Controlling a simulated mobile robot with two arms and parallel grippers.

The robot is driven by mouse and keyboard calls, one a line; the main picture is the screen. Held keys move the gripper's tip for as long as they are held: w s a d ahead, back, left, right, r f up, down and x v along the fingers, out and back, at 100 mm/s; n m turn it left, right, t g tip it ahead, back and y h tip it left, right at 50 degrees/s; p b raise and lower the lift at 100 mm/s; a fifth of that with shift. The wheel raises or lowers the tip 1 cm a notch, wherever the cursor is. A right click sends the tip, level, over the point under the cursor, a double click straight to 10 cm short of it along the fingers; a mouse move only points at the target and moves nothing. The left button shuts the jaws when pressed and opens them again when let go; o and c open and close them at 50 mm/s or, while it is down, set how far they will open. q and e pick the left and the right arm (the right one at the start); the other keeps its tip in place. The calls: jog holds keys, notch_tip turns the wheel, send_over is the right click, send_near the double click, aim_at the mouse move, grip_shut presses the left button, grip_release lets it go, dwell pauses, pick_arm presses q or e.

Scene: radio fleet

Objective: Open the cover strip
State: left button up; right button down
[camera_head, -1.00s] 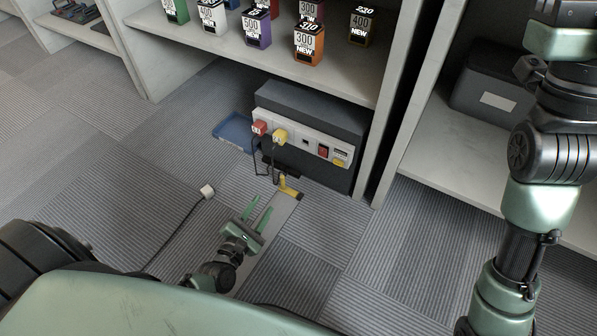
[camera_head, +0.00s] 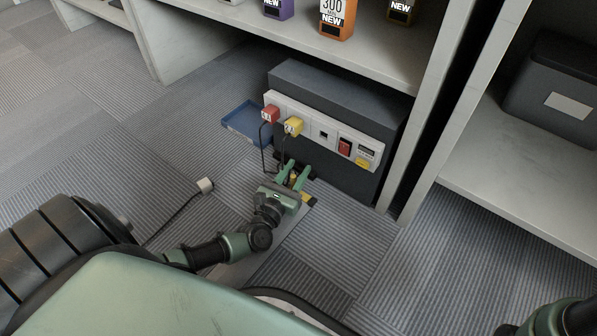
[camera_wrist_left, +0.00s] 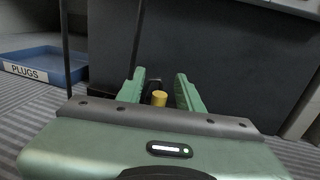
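The cover strip (camera_head: 243,268) is a flat, light grey strip on the carpet, running from under my left arm toward the dark socket box. A yellow-and-black end piece (camera_head: 309,199) shows at its far end. A short yellow knob (camera_wrist_left: 159,98) stands upright there. My left gripper (camera_head: 295,174) is low over this far end, with its green fingers pointing at the box. In the left wrist view the fingers (camera_wrist_left: 160,92) are apart, one on each side of the knob, with gaps visible. My arm hides much of the strip. My right gripper is out of view.
The dark box (camera_head: 335,97) carries a white socket panel with a red plug (camera_head: 269,114) and a yellow plug (camera_head: 293,126), whose cords hang near my left fingers. A blue tray (camera_head: 246,122) lies left of it. A white cord end (camera_head: 205,185) lies on the carpet.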

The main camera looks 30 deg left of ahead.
pick_arm(q)
jog(key=shift+w, duration=0.5)
grip_shut()
dwell(1.1)
